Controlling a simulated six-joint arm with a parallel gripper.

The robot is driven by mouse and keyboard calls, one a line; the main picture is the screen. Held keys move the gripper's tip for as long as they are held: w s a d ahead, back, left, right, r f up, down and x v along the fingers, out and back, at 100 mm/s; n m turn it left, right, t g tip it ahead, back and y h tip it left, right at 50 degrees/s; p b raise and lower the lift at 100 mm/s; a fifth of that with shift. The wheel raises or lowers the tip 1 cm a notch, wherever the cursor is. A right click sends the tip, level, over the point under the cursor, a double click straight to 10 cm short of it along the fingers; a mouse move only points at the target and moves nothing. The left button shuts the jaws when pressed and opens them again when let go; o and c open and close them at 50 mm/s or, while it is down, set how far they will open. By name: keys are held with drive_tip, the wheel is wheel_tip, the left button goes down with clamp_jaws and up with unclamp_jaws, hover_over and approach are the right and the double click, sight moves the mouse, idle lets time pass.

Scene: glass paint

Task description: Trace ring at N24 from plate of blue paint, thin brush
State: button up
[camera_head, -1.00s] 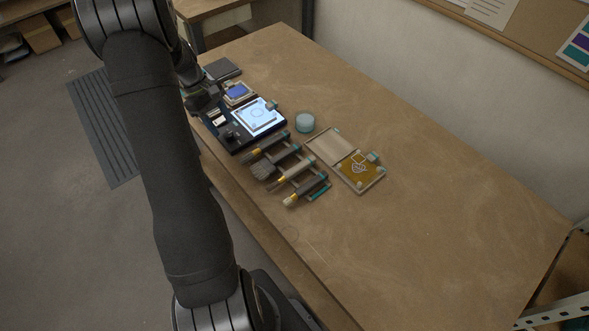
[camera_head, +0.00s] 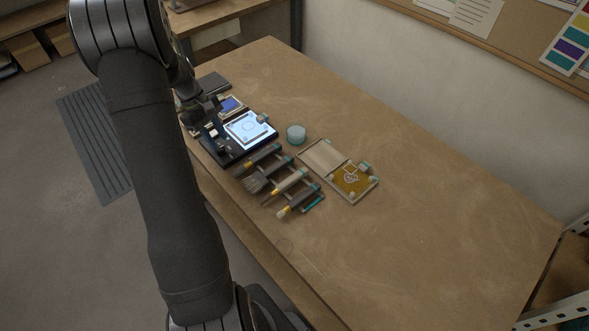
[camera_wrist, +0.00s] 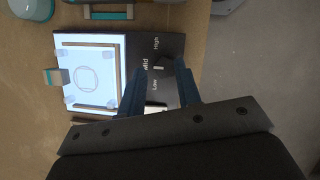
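The plate of blue paint (camera_head: 231,104) lies behind the lit panel (camera_head: 262,122) in the head view. The panel carries a ring outline, which shows in the wrist view (camera_wrist: 88,79). Several brushes lie on a rack; one is a yellow-banded brush (camera_head: 290,181). I cannot tell which brush is the thin one. My gripper (camera_wrist: 160,82) is open over the panel's dark control strip, its blue fingers apart on either side of a dark knob (camera_wrist: 158,68) near the Low, Mid and High marks. No brush shows in it. My arm hides part of the head view.
A round teal-grey container (camera_head: 296,134) stands right of the panel. A tray with a yellow-brown patterned square (camera_head: 350,180) lies farther right. A dark flat block (camera_head: 214,84) lies at the back. The right side of the table (camera_head: 450,220) is clear.

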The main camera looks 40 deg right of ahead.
sight(293, 177)
drive_tip(key=s+d+m+y, duration=0.1)
drive_tip(key=s+d+m, duration=0.1)
drive_tip(key=s+m, duration=0.1)
drive_tip(key=s+d+m+y, duration=0.1)
drive_tip(key=s+d+m, duration=0.2)
drive_tip(key=s, duration=0.1)
drive_tip(key=s+d+m+y, duration=0.2)
drive_tip(key=s+d+m, duration=0.1)
drive_tip(key=shift+s+d+r, duration=0.15)
drive_tip(key=s+d+m+t+y, duration=0.1)
drive_tip(key=s+d+m, duration=0.1)
drive_tip(key=s+m, duration=0.2)
drive_tip(key=s+d+r+m+t+y, duration=0.1)
drive_tip(key=s+d+m, duration=0.1)
drive_tip(key=s+m, duration=0.2)
drive_tip(key=s+d+m+t+y, duration=0.2)
drive_tip(key=s+m, duration=0.2)
drive_tip(key=shift+s+r, duration=0.15)
drive_tip(key=shift+r, duration=0.15)
drive_tip(key=shift+d+f+x, duration=0.1)
drive_tip(key=shift+d+x, duration=0.05)
drive_tip(key=shift+x, duration=1.85)
drive_tip(key=shift+d+f+x, duration=0.15)
drive_tip(key=shift+d+x, duration=0.05)
drive_tip(key=shift+x, duration=1.8)
drive_tip(key=shift+c, duration=0.4)
clamp_jaws()
drive_tip(key=shift+r, duration=3.5)
